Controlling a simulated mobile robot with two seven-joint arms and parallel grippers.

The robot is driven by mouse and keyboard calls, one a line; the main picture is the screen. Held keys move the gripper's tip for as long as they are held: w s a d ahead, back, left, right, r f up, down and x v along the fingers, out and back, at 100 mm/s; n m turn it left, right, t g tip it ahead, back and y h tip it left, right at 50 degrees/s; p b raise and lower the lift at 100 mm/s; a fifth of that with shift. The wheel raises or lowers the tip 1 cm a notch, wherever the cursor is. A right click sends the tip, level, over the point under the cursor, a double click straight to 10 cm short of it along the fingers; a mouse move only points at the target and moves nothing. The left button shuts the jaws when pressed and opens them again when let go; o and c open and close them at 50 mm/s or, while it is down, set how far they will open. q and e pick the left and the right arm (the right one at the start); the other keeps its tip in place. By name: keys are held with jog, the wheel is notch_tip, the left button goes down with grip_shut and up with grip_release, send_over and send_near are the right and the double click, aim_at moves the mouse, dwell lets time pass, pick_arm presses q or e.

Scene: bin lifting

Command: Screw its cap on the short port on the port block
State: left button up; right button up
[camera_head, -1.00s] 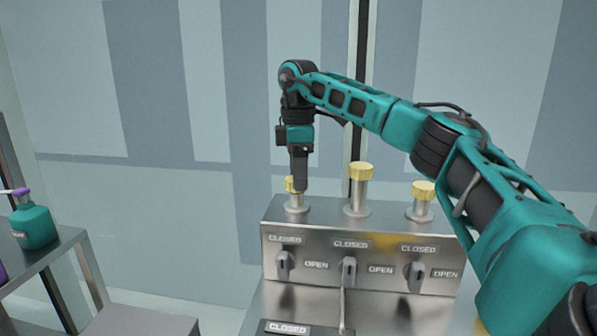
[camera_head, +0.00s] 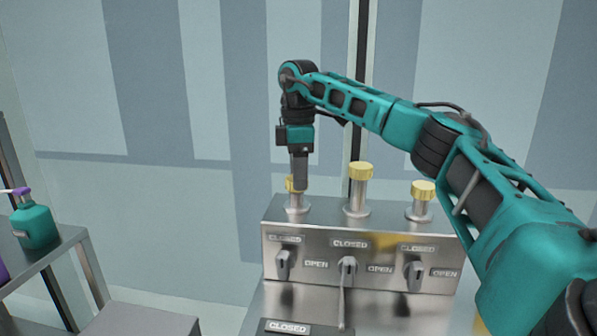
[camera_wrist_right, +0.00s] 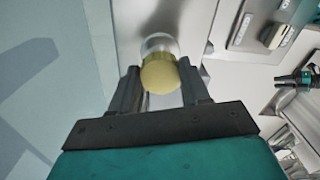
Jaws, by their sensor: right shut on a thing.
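The steel port block (camera_head: 325,227) carries three upright metal ports. My right gripper (camera_head: 299,186) points straight down over the left port (camera_head: 295,205) and is shut on a yellow cap (camera_head: 289,185). In the right wrist view this cap (camera_wrist_right: 160,74) sits between the two fingers, with the metal port (camera_wrist_right: 158,43) directly beyond it. The cap is at the top of the port; whether its thread is engaged cannot be told. The middle port (camera_head: 358,195) is taller and has a yellow cap (camera_head: 361,171) on it. The right port (camera_head: 422,209) also has a yellow cap (camera_head: 424,190).
Below the ports, the block's front has valve handles (camera_head: 283,264) with CLOSED and OPEN labels. A teal bottle with a purple top (camera_head: 34,226) stands on a metal table (camera_head: 50,262) at the left. My right arm crosses above the block from the right.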

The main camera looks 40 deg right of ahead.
jog(key=shift+f, duration=1)
dwell(2.6)
jog(key=o, duration=1.1)
jog(key=shift+c, duration=0.4)
